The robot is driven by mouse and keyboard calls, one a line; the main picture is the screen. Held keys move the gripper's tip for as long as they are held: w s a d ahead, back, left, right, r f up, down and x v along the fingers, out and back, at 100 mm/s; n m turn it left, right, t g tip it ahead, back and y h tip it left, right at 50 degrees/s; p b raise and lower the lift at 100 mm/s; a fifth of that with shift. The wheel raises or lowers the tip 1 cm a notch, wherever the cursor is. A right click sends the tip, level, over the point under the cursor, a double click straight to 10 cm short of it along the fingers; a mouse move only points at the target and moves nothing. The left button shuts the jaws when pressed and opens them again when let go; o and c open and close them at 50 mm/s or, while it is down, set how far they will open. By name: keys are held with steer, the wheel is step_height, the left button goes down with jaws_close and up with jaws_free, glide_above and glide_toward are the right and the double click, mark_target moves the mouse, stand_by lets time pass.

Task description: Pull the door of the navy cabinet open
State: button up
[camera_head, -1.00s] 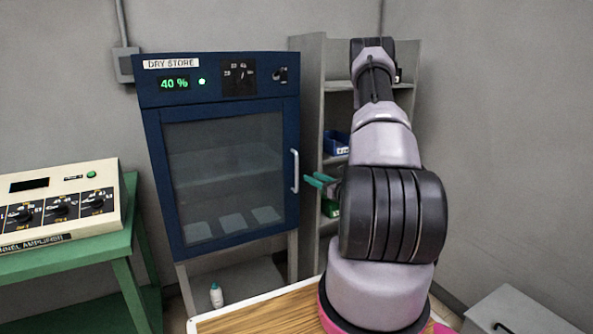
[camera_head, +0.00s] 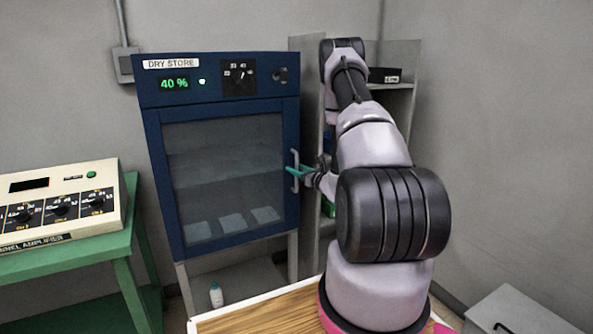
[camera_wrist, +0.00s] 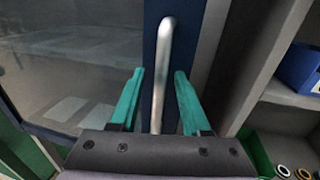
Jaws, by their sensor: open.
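The navy cabinet (camera_head: 220,60) stands against the back wall, marked DRY STORE, with a 40 % display. Its glass door (camera_head: 225,165) looks shut. A light metal bar handle (camera_head: 295,182) runs upright along the door's right edge. My gripper (camera_head: 298,170) is at the handle, with its teal fingers reaching it from the right. In the wrist view my gripper (camera_wrist: 158,95) is open, with one finger on each side of the handle (camera_wrist: 162,60). A gap shows between the handle and each finger. The handle's lower end is hidden behind the gripper body.
Grey shelves (camera_head: 400,105) with small bins stand just right of the cabinet. A green bench (camera_head: 110,250) holding a cream amplifier (camera_head: 60,205) is at the left. A white bottle (camera_head: 216,294) stands below the cabinet. A wooden top (camera_head: 262,312) lies in front.

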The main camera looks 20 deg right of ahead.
jaws_close()
stand_by(1.3)
